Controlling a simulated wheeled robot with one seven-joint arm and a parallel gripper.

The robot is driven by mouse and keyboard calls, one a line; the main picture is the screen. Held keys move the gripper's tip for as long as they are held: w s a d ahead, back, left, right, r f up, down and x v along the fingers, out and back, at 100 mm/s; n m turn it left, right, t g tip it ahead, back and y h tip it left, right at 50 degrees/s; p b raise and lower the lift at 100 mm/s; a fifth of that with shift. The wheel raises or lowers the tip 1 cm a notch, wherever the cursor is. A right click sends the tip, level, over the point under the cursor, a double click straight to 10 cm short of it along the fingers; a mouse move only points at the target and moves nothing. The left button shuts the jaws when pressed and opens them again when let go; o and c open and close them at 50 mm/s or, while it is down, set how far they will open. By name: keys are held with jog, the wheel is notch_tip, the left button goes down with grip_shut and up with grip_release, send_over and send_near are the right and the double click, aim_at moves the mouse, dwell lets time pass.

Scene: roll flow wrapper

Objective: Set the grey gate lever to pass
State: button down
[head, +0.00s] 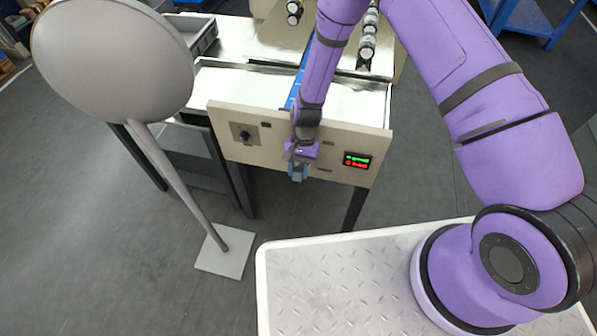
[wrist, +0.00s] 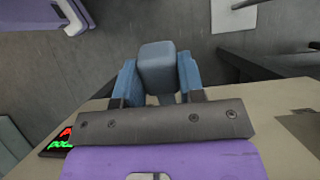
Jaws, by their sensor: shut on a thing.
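The grey gate lever (wrist: 158,66) shows in the wrist view as a blocky grey-blue handle between the two blue fingers of my gripper (wrist: 157,78). My gripper is shut on it, with one finger on each side. In the head view my gripper (head: 298,172) is at the front of the beige control panel (head: 227,131), near its middle. There the lever is mostly hidden by my fingers and wrist. I cannot read any pass mark or tell the lever's setting.
A lit red and green display (head: 357,160) is right of my gripper on the panel, and a black knob (head: 244,133) is to the left. A round grey disc on a pole (head: 175,180) stands at left.

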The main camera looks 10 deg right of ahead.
dwell(0.4)
jog(key=c, duration=0.7)
grip_release()
jog(key=shift+r, duration=0.2)
notch_tip(320, 180, up, 3)
jog(key=shift+w+r, duration=0.1)
jog(key=shift+r, duration=0.05)
jog(key=s+d, duration=0.1)
jog(key=s, duration=0.4)
jog(key=s+d+r, duration=0.1)
jog(key=s+d, duration=0.1)
jog(key=s, duration=0.3)
jog(key=s+d, duration=0.1)
jog(key=s, duration=0.4)
jog(key=shift+s+d+r, duration=0.15)
jog(key=shift+s+r, duration=0.05)
jog(key=shift+s, duration=0.1)
